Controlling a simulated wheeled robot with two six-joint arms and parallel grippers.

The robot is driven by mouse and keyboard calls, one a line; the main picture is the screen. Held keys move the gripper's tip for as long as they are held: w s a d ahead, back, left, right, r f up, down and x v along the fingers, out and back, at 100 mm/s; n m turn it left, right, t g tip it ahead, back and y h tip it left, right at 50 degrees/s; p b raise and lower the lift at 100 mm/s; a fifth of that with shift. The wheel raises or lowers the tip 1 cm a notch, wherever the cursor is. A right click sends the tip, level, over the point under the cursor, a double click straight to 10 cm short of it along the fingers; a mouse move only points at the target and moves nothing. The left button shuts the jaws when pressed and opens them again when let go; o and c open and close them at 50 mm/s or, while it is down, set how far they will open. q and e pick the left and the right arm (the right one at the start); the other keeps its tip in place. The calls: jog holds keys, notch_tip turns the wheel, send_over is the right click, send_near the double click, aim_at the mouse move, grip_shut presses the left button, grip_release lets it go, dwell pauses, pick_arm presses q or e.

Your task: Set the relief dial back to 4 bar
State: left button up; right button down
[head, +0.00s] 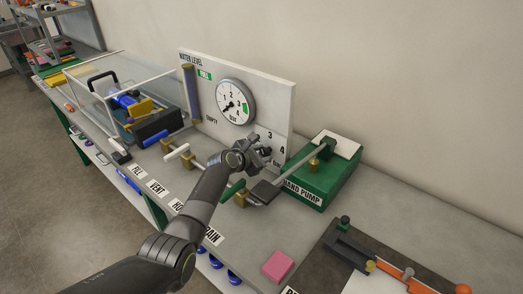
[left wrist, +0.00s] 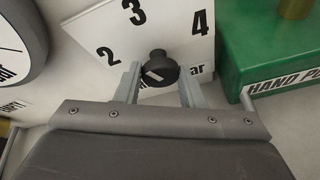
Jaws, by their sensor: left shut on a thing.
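The relief dial (left wrist: 160,70) is a dark round knob with a short white mark, on a white panel with 2 at left, 3 above and 4 at right. The mark shows on the lower left of its face; I cannot tell exactly which number it points to. My left gripper (left wrist: 158,90) has a finger on each side of the knob and is shut on it. In the head view my left gripper (head: 264,153) is at the panel's lower right and hides most of the dial. My right gripper is not in view.
A round pressure gauge (head: 235,102) is on the white board (head: 208,66), its needle toward the lower left. The green hand pump (head: 318,180) with its long lever stands just right of the dial. A pink block (head: 278,266) lies on the grey cart top.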

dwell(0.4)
pick_arm(q)
jog(key=o, duration=1)
jog(key=shift+s, duration=0.1)
jog(key=shift+s+a+r+p, duration=0.3)
jog(key=shift+s+p, duration=0.05)
jog(key=v, duration=1.6)
jog(key=shift+s+f, duration=0.1)
jog(key=shift+s, duration=0.15)
